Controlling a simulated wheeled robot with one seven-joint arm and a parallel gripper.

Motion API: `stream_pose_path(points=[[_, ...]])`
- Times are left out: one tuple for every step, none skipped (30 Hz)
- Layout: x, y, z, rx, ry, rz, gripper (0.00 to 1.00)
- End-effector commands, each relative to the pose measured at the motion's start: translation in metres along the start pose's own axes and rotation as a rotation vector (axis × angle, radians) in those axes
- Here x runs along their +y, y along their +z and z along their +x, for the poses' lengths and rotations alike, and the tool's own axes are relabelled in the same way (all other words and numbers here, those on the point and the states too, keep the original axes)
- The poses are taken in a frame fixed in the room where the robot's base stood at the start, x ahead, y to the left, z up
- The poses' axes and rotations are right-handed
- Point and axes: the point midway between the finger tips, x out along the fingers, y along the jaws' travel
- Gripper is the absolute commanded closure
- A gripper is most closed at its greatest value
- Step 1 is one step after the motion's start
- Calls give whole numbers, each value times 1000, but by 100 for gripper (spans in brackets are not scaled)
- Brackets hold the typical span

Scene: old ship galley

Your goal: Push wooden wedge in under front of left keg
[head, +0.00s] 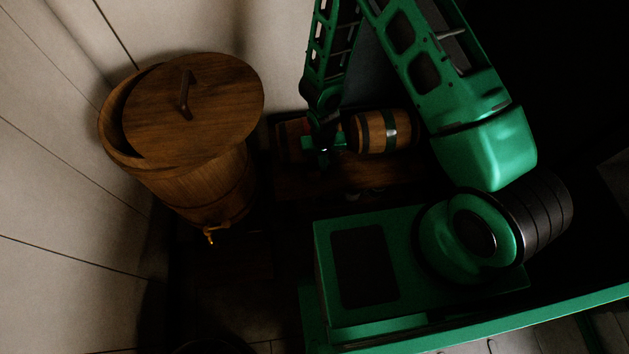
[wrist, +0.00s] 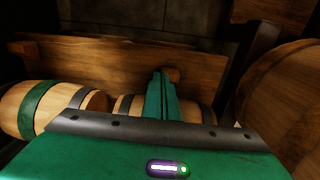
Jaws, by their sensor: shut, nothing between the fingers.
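Two kegs lie on their sides. One, pale with dark and green bands (head: 385,131), is right of my gripper (head: 322,152) in the head view; it shows at the left in the wrist view (wrist: 28,108). The other, darker keg (head: 290,140) is left of my gripper and partly covered by it; I take it for the left keg. In the wrist view, a keg (wrist: 203,116) shows partly behind my shut, empty fingers (wrist: 160,76). Contact is unclear.
A large lidded wooden tub (head: 190,110) with a brass tap (head: 209,236) stands left of the kegs; its side fills the right of the wrist view (wrist: 285,110). A wooden board (wrist: 120,65) runs along the kegs. The floor is very dark.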

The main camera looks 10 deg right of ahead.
Motion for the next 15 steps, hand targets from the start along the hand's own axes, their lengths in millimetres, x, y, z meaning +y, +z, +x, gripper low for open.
stream_pose_path(points=[[-9, 10, 14, -8, -7, -7, 100], [-12, 14, 21, -9, -12, -8, 100], [-17, 19, 27, -11, -17, -10, 100], [-20, 22, 32, -12, -20, -11, 100], [-23, 24, 35, -11, -24, -12, 100], [-25, 27, 39, -12, -27, -13, 100], [-27, 28, 41, -13, -29, -14, 100], [-28, 29, 42, -13, -30, -14, 100], [-28, 30, 44, -13, -32, -14, 100], [-29, 30, 46, -13, -32, -14, 100], [-29, 30, 48, -13, -32, -13, 100], [-29, 30, 51, -13, -32, -13, 100], [-29, 31, 53, -14, -32, -13, 100], [-29, 31, 56, -14, -31, -13, 100], [-29, 31, 61, -14, -31, -13, 100]])
